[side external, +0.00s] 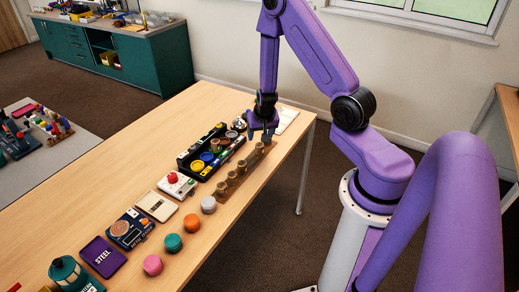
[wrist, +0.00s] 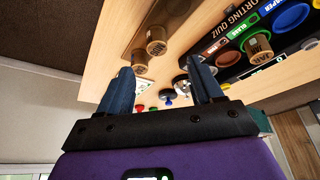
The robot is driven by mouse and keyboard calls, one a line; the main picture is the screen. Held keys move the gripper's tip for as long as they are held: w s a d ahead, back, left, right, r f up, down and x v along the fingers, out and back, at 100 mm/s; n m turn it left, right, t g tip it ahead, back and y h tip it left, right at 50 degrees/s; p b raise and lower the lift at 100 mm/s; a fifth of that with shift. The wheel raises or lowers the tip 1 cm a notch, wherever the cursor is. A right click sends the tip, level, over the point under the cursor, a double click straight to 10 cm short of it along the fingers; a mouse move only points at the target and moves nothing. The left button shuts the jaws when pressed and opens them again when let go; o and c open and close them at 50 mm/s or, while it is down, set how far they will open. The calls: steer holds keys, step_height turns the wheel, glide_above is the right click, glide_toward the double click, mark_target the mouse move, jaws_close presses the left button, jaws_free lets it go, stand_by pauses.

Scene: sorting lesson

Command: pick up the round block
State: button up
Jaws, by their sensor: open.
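My gripper (side external: 263,137) is over the far end of the wooden rack (side external: 222,205); its fingers are apart and nothing is between them. In the wrist view the open gripper (wrist: 162,80) also shows empty. Several round wooden blocks stand on the rack, one (side external: 242,167) near my gripper and another (side external: 221,188) farther toward the front. In the wrist view, two labelled wooden blocks (wrist: 156,46) show beyond the left finger. A row of round coloured blocks lies nearer the camera: white (side external: 208,205), orange (side external: 191,223), teal (side external: 173,242) and pink (side external: 152,265). I cannot tell which is the task's block.
A black sorting tray (side external: 184,163) with coloured rings stands beside the rack; a wooden block (wrist: 257,47) sits in it in the wrist view. A red-button box (side external: 176,185), a dark device (side external: 130,229) and a purple "STEEL" card (side external: 103,256) line the table (side external: 120,166). The table's right front is clear.

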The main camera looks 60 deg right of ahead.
mark_target(260, 145)
steer(key=x, duration=0.4)
steer(key=shift+d+x, duration=0.15)
steer(key=shift+x, duration=1.2)
steer(key=shift+d+x, duration=0.1)
steer(key=shift+x, duration=1.25)
steer(key=c, duration=1.1)
